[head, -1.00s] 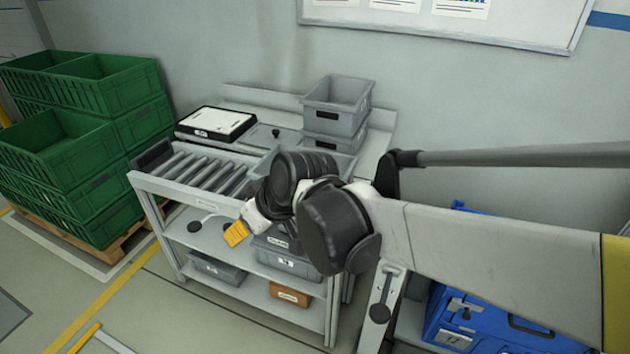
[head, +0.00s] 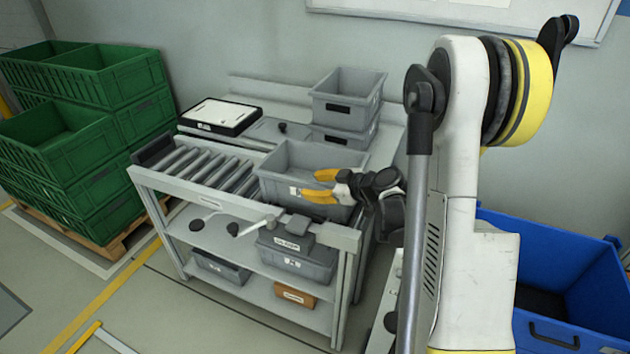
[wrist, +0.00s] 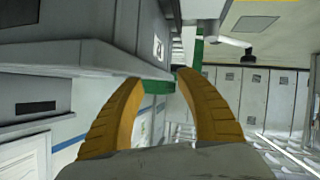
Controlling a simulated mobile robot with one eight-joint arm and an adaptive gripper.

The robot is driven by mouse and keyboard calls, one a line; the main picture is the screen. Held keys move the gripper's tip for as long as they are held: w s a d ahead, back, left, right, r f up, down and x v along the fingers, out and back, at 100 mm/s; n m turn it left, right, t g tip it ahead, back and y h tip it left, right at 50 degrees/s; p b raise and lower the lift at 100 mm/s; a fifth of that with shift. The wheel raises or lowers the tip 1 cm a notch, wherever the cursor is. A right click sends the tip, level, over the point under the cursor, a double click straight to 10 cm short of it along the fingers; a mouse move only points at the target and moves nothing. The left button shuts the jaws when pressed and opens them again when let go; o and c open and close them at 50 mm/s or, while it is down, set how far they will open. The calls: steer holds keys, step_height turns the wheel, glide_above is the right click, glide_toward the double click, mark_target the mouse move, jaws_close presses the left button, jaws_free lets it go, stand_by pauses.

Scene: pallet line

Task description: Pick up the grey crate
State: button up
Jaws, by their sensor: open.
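A grey crate (head: 272,188) sits at the right end of the roller bench, open side up and looking empty. My gripper (head: 316,184) is at its front right, with yellow fingers open and pointing left. One finger shows above the crate's near rim and the other lower, against the near wall. In the wrist view, a grey crate wall and rim (wrist: 100,60) reach to the gap between my open fingers (wrist: 160,76). I cannot tell whether they touch it.
Two stacked grey crates (head: 345,100) stand behind, beside a black-and-white case (head: 220,115). The bench (head: 190,190) has lower shelves with grey boxes (head: 295,262) and a brown box (head: 294,294). Green crates (head: 80,130) stand left, a blue bin (head: 560,320) right.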

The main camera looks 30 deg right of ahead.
mark_target(299, 184)
steer(key=b+x, duration=0.3)
steer(key=x, duration=0.5)
steer(key=shift+w+f, duration=0.15)
steer(key=shift+f, duration=0.05)
steer(key=shift+d+r, duration=0.1)
steer(key=shift+c, duration=0.6)
jaws_close()
